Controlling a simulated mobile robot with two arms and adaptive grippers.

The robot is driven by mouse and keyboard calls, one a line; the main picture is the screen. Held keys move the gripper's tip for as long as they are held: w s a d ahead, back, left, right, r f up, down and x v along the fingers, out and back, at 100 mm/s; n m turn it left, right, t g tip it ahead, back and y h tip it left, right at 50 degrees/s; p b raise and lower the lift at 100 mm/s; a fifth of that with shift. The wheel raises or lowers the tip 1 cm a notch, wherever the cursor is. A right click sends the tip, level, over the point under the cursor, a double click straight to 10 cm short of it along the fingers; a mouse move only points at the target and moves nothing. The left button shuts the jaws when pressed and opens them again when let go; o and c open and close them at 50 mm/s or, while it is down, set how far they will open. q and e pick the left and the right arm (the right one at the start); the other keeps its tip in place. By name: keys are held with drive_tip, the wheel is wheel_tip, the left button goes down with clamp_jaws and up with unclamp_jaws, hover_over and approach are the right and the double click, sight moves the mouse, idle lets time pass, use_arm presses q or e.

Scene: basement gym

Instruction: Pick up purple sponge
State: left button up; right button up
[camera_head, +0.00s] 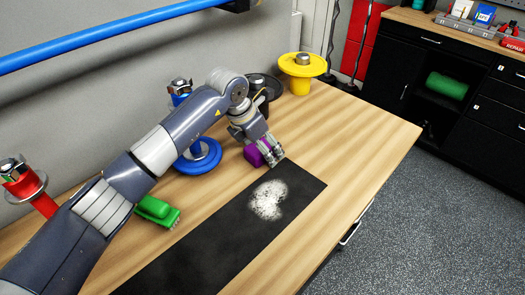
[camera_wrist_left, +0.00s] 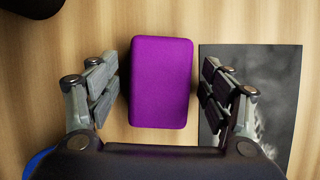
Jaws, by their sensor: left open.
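The purple sponge (camera_head: 254,155) lies on the wooden table beside the far end of a black mat. In the left wrist view the purple sponge (camera_wrist_left: 160,82) is a rounded block between the two fingers. My left gripper (camera_head: 268,152) is at the sponge, partly covering it in the head view. In the left wrist view my left gripper (camera_wrist_left: 158,95) is open, with one finger on each side of the sponge and a narrow gap showing at each side. My right gripper is not in view.
The black mat (camera_head: 195,250) bears a patch of white powder (camera_head: 268,199). A green brush (camera_head: 156,211), a blue holder (camera_head: 199,157), a red holder (camera_head: 31,186) and a yellow holder (camera_head: 301,68) stand around my left arm. The table's right side is clear.

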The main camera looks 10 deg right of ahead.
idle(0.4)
use_arm(q)
drive_tip(key=shift+f, duration=0.1)
drive_tip(key=c, duration=1)
drive_tip(key=shift+o, duration=0.2)
